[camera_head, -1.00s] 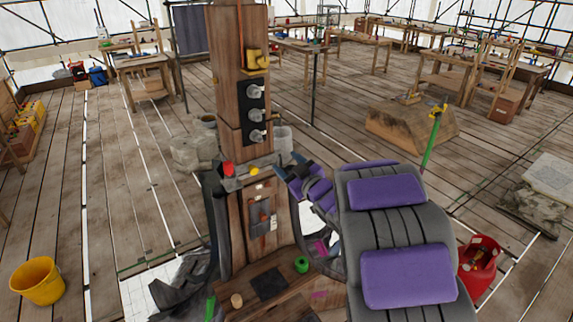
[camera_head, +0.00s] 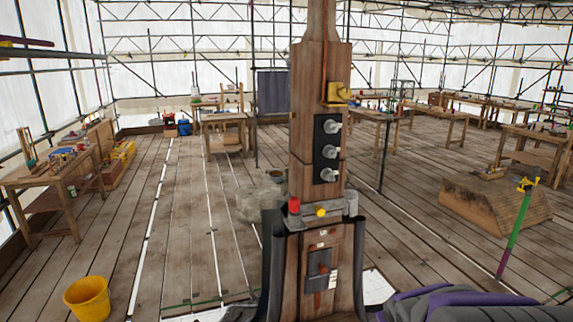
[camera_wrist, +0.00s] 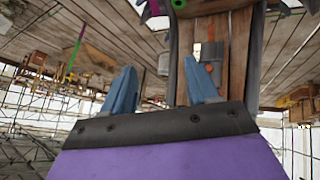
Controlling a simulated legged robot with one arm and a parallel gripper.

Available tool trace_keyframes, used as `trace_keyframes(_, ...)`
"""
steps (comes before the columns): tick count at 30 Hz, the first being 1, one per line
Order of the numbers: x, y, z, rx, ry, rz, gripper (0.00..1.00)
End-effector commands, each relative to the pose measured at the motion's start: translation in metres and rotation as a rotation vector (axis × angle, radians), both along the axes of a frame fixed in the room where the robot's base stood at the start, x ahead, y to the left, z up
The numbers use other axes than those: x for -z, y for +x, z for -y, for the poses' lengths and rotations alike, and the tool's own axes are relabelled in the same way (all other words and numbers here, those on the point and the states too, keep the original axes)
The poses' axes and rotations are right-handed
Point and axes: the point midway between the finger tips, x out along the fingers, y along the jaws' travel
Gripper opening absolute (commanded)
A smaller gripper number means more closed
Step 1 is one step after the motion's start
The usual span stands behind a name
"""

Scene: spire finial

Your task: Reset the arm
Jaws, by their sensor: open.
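My gripper (camera_wrist: 162,90) shows in the wrist view as two blue fingers spread apart, with nothing between them. The wrist view is tilted far over, with the floor in its upper part. The wooden spire post (camera_head: 320,130) stands upright ahead in the head view, and its lower part also shows past the fingers in the wrist view (camera_wrist: 235,50). In the head view only a grey and purple part of my arm shows at the bottom right. My gripper is outside that view.
A yellow bucket (camera_head: 87,298) stands on the floor at the left. A workbench (camera_head: 50,185) is at the far left. A wooden block (camera_head: 495,205) and a green and purple pole (camera_head: 517,230) stand at the right. Plank floor (camera_head: 180,220) lies open left of the post.

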Motion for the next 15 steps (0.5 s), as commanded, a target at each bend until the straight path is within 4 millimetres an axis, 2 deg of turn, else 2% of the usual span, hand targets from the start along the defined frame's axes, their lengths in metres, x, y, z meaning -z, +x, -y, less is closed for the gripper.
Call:
trace_keyframes(1, 0.017, -0.022, -0.007, 0.020, 0.019, -0.052, 0.59)
trace_keyframes(7, 0.067, -0.127, -0.040, 0.094, 0.117, -0.340, 0.59)
trace_keyframes(12, 0.095, -0.214, -0.073, 0.109, 0.198, -0.570, 0.59)
trace_keyframes(15, 0.102, -0.252, -0.087, 0.106, 0.231, -0.673, 0.59)
